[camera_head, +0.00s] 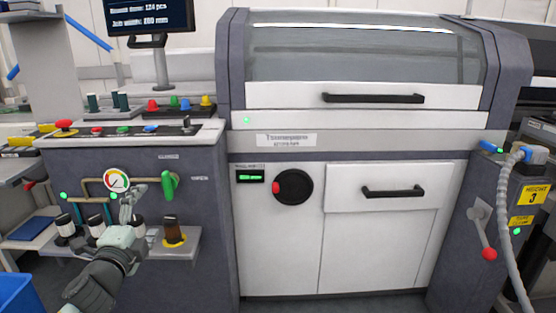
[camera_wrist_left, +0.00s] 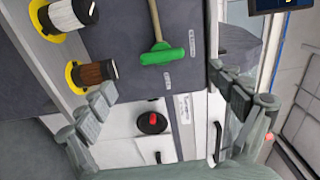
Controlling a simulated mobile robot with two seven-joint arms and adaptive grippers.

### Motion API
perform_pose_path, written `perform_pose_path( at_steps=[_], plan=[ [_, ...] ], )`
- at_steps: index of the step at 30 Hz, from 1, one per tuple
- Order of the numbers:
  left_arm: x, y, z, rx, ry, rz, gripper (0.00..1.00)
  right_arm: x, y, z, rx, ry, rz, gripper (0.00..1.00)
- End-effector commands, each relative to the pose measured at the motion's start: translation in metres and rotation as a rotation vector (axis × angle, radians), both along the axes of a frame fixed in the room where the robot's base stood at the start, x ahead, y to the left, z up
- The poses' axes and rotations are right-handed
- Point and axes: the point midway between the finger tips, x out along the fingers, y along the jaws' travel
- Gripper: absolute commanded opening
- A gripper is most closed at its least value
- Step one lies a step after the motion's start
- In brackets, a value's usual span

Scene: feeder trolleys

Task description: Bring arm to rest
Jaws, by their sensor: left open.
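My left arm comes in from the lower left of the head view. Its gripper (camera_head: 132,203) is in front of the grey console, over the shelf with bottles. In the left wrist view the two fingers of this gripper (camera_wrist_left: 161,81) stand wide apart with nothing between them. Behind the gap are the grey console front and the white machine doors. My right gripper is in neither view.
A brown bottle (camera_head: 172,230) and other dark bottles stand on the shelf (camera_head: 190,245) near my gripper. A green valve handle (camera_head: 168,185) and a gauge (camera_head: 116,179) are on the console. The white machine (camera_head: 270,225) is to the right, with a lever (camera_head: 482,235) beyond.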

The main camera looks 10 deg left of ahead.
Motion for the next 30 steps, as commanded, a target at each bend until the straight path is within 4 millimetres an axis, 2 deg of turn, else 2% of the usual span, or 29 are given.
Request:
perform_pose_path(
  at_steps=[2, 4, 5, 8, 9, 12, 15, 18, 21, 24, 27, 30],
  plan=[
    [-0.003, 0.001, -0.014, -0.042, 0.023, 0.015, 0.93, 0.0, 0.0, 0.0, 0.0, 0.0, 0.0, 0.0],
    [-0.011, 0.001, -0.039, -0.12, 0.065, 0.049, 0.93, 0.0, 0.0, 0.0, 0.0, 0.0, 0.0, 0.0],
    [-0.015, 0.002, -0.054, -0.168, 0.09, 0.071, 0.93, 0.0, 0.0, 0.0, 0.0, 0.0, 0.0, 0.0],
    [-0.04, -0.002, -0.118, -0.36, 0.199, 0.163, 0.93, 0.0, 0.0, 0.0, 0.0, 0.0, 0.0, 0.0],
    [-0.054, -0.007, -0.145, -0.443, 0.249, 0.208, 0.93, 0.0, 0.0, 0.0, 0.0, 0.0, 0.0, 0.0],
    [-0.093, -0.024, -0.21, -0.641, 0.375, 0.327, 0.93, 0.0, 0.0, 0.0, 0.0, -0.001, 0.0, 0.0],
    [-0.137, -0.05, -0.267, -0.819, 0.501, 0.448, 0.93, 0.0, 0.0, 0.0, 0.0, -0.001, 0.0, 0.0],
    [-0.181, -0.081, -0.312, -0.969, 0.618, 0.565, 0.93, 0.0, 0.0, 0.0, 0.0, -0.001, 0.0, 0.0],
    [-0.219, -0.109, -0.341, -1.079, 0.715, 0.665, 0.93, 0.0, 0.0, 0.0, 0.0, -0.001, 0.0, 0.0],
    [-0.246, -0.13, -0.358, -1.148, 0.782, 0.735, 0.93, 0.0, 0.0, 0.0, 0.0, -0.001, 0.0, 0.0],
    [-0.26, -0.142, -0.366, -1.184, 0.818, 0.771, 0.93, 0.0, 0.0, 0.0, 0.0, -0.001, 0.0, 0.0],
    [-0.264, -0.145, -0.368, -1.195, 0.829, 0.783, 0.93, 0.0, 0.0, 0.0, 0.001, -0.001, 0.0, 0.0]
  ],
)
